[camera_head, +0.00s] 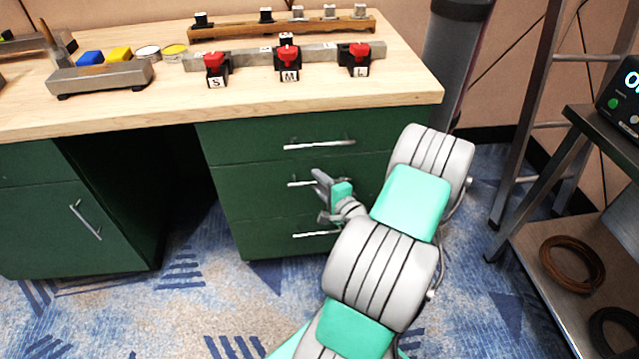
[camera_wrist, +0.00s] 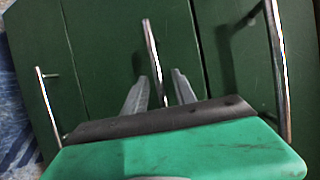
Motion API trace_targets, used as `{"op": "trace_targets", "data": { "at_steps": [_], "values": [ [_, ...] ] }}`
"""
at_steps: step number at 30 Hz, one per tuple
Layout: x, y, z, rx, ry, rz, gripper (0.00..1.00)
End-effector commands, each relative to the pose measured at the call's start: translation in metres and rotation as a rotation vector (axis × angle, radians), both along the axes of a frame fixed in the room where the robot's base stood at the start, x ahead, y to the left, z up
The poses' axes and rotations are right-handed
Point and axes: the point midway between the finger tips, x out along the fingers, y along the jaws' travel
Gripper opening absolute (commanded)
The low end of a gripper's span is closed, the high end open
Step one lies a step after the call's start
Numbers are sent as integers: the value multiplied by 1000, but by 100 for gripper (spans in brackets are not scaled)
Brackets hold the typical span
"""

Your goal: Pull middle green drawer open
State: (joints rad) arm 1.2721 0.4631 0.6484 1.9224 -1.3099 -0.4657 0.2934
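The green drawer cabinet (camera_head: 262,215) stands under the right part of the workbench, with three stacked drawer fronts that look closed. The middle drawer (camera_head: 262,190) has a silver bar handle (camera_head: 299,183), partly hidden by my gripper. In the wrist view the middle drawer front (camera_wrist: 110,45) shows that handle (camera_wrist: 151,45) running between my two fingers. My gripper (camera_head: 322,188) is at the middle handle, also seen in the wrist view (camera_wrist: 160,76). Its fingers are apart, one on each side of the bar. Whether either finger touches it cannot be told.
The top handle (camera_head: 320,144) and bottom handle (camera_head: 316,234) lie above and below my gripper. The wooden bench top (camera_head: 390,95) overhangs the drawers. A ladder (camera_head: 525,120) and a metal cart (camera_head: 535,255) stand at right. Carpet (camera_head: 215,290) in front is clear.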

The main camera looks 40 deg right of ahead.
Motion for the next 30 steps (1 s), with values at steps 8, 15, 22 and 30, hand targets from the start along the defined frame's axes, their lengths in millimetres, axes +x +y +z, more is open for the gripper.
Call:
{"op": "trace_targets", "data": {
  "at_steps": [8,15,22,30],
  "values": [
    [0,0,0,0,0,0,15],
    [0,0,0,-1,0,1,0],
    [0,0,0,-1,1,1,0],
    [0,0,0,-1,1,1,0]
  ]
}}
